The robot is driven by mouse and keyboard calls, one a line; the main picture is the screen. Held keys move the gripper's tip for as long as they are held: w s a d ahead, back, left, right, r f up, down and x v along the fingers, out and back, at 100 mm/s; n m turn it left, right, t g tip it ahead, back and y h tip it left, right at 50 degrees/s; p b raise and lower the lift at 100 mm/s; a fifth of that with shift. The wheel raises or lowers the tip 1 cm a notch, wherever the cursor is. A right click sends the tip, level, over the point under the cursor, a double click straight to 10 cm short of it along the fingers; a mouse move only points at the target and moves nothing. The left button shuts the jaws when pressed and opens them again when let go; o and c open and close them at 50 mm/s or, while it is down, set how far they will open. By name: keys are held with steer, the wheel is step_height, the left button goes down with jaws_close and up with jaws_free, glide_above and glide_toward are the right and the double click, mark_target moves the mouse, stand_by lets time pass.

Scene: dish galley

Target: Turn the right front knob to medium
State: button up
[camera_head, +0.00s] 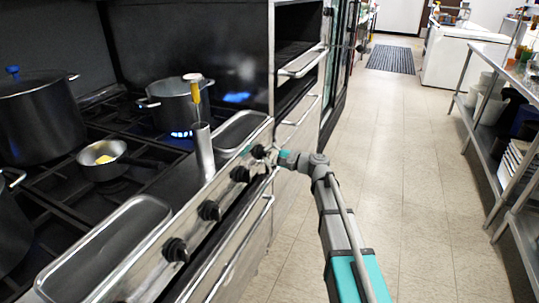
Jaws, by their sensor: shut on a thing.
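The stove's front panel carries a row of black knobs, among them a near knob (176,250), a middle knob (209,210) and another knob (240,174). The right front knob (258,152) is the farthest in the row. My gripper (266,154) is at this knob and shut on it, coming from the aisle side. The fingers are small in view and partly cover the knob, so its pointer and setting cannot be read. A blue flame (180,134) shows under the far pot (174,103).
A small pan (103,160), a large pot (38,112) and a steel cylinder (203,150) stand on the stove. An oven handle bar (235,245) runs below the knobs. A steel shelf (500,135) lines the right. The tiled aisle (400,180) between is clear.

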steer(key=shift+s+a+f+n, duration=0.1)
steer(key=shift+s+a+n, duration=0.15)
steer(key=shift+n, duration=0.45)
steer(key=o, duration=1)
steer(key=shift+c, duration=0.2)
steer(key=shift+o, duration=1.2)
steer(key=shift+w, duration=0.1)
steer(key=shift+d, duration=0.1)
steer(key=shift+w, duration=0.1)
steer(key=shift+d, duration=0.2)
